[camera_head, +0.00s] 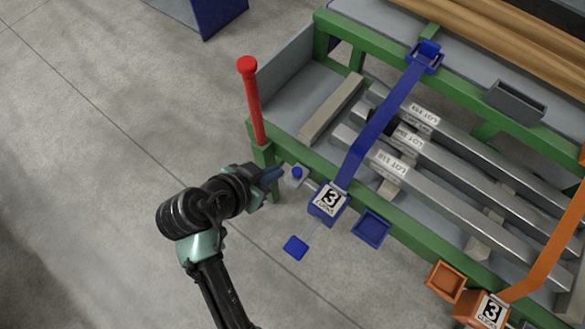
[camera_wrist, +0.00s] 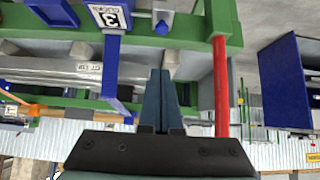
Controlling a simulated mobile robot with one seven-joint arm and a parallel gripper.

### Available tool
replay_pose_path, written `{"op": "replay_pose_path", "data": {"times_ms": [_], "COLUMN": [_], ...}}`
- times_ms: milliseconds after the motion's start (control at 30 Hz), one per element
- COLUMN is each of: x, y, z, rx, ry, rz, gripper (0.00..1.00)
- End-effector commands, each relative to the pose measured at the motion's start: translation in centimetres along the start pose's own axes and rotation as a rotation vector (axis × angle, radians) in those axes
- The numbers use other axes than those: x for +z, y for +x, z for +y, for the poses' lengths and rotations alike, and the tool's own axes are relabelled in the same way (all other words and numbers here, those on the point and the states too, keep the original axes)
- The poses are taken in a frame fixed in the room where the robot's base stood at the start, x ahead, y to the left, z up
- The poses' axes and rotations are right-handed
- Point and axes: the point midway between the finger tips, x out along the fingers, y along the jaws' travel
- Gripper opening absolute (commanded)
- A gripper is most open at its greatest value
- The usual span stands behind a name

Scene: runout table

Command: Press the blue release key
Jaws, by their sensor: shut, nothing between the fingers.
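The blue release key appears to be the small blue knob (camera_head: 297,173) at the front green rail, left of the blue ratchet box (camera_head: 326,203) labelled 3 clicks. In the wrist view the knob (camera_wrist: 162,28) is just beyond the fingertips, nearly in line with them. My gripper (camera_head: 279,173) is shut and empty, pointing right at the knob with a small gap showing. Its fingers (camera_wrist: 160,73) are together in the wrist view. A blue strap (camera_head: 370,137) runs from the box over the bars. A blue lever pad (camera_head: 295,247) sticks out in front of the box.
A red post (camera_head: 254,105) stands at the table's left corner, close to my gripper; it also shows in the wrist view (camera_wrist: 221,90). A blue tray (camera_head: 371,229) and an orange tray (camera_head: 446,281) hang along the front rail. An orange ratchet box (camera_head: 488,311) is farther right. The floor left is clear.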

Motion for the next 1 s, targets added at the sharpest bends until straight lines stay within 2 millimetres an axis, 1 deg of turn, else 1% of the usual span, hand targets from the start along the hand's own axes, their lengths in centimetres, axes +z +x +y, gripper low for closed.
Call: {"op": "replay_pose_path", "data": {"times_ms": [300, 433, 500, 700, 1000], "x": [0.1, 0.1, 1.1, 2.5, 2.8], "y": [6.6, 9.2, 10.0, 11.4, 11.7], "z": [0.1, 0.1, 0.0, 0.0, 0.0], "rx": [0.003, 0.002, 0.001, -0.001, -0.001], "ry": [0.001, 0.001, -0.003, -0.001, 0.001], "rz": [0.0, -0.001, -0.002, 0.0, 0.0], "gripper": [0.0, 0.0, 0.0, 0.0, 0.0]}}
